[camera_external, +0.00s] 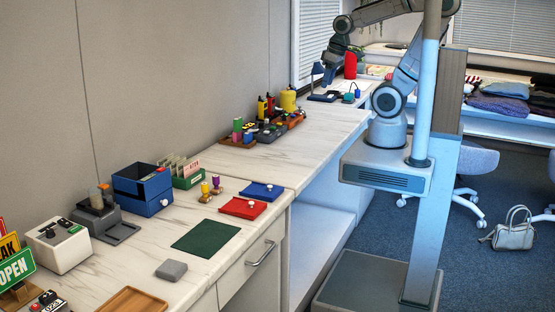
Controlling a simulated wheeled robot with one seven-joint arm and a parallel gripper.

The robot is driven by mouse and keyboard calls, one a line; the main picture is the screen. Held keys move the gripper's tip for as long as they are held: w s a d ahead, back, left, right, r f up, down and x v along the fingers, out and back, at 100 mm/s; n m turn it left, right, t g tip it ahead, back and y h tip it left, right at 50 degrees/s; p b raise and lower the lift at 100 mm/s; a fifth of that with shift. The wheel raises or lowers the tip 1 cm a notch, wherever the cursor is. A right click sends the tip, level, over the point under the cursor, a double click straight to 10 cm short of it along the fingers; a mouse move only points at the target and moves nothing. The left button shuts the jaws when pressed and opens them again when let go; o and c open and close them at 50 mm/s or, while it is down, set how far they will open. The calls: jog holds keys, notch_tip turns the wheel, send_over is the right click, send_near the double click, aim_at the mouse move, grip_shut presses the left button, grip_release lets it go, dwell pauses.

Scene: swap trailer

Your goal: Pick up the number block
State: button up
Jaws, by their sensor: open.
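My gripper (329,78) is at the far end of the long counter, pointing down above it, small in the picture. It is open and I see nothing held in it. A small dark piece with white number-like marks (48,300) stands at the bottom left corner, partly cut off by the picture edge. It may be the number block, but I cannot tell for certain. It is far from my gripper, at the opposite end of the counter.
Near my gripper are a dark blue lamp (316,72) and a red object (350,65). Along the wall stand bottles in trays (271,133), a blue drawer box (142,188) and a white device (58,245). A red tray (243,208) and green mat (206,238) lie in front.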

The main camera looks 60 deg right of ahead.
jog(key=w+r+n, duration=0.3)
jog(key=w+n, duration=0.1)
jog(key=w, duration=0.5)
jog(key=n+g, duration=0.3)
jog(key=n, duration=1.1)
send_over(238, 123)
jog(key=w+d, duration=0.1)
jog(key=w, duration=0.1)
notch_tip(238, 123, down, 13)
jog(key=f, duration=0.8)
jog(key=shift+s+d, duration=0.2)
jog(key=shift+s, duration=0.05)
jog(key=f, duration=0.2)
jog(key=f+p, duration=0.2)
jog(key=f, duration=0.1)
jog(key=shift+s+d+f, duration=0.1)
jog(key=shift+s+f, duration=0.15)
jog(key=shift+f, duration=0.05)
grip_shut()
